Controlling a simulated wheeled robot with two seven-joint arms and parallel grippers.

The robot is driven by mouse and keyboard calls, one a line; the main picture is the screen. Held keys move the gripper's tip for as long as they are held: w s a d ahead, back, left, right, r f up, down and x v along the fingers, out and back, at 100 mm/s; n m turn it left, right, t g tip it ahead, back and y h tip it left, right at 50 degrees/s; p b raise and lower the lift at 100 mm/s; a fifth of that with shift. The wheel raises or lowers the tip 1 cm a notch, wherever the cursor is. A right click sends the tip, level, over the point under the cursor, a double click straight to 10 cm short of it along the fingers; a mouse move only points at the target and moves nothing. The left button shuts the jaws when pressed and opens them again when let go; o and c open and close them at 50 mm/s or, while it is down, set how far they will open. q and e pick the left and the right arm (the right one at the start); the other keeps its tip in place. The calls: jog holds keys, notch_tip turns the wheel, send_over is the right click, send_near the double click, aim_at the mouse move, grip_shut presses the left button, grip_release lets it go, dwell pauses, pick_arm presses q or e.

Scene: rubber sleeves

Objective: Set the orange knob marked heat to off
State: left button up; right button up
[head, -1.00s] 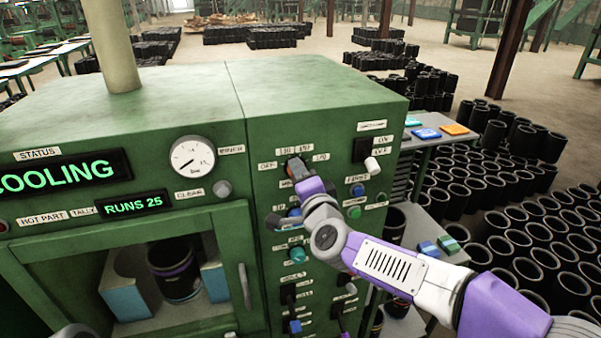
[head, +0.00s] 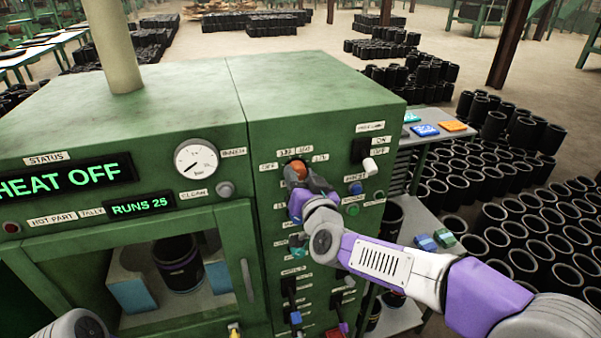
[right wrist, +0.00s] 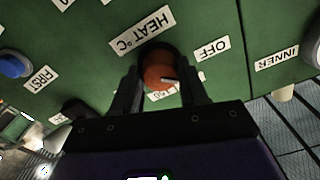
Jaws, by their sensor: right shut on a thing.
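The orange knob (head: 299,168) sits high on the machine's right green panel, with an OFF label (head: 268,167) to its left. In the right wrist view the orange knob (right wrist: 160,76) lies between my fingers, near the HEAT °C label (right wrist: 142,32) and the OFF label (right wrist: 212,48). A small pale mark shows on the knob, but I cannot tell which label it points to. My right gripper (right wrist: 162,82) is shut on the knob; in the head view it comes from below right. The status display (head: 65,180) reads HEAT OFF. My left gripper is out of view.
A black switch (head: 362,150) with a white lever is right of the knob. Buttons (head: 352,210) and more levers fill the panel below. A pressure gauge (head: 196,160) is at left. A shelf with coloured blocks (head: 425,130) and black sleeves (head: 500,215) stand at right.

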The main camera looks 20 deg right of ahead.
jog(key=shift+n+p, duration=0.6)
jog(key=shift+n, duration=1.3)
jog(key=o, duration=1)
jog(key=shift+o, duration=0.2)
jog(key=s+b, duration=0.1)
jog(key=s, duration=0.6)
jog(key=shift+s+d, duration=0.15)
jog(key=shift+s, duration=0.15)
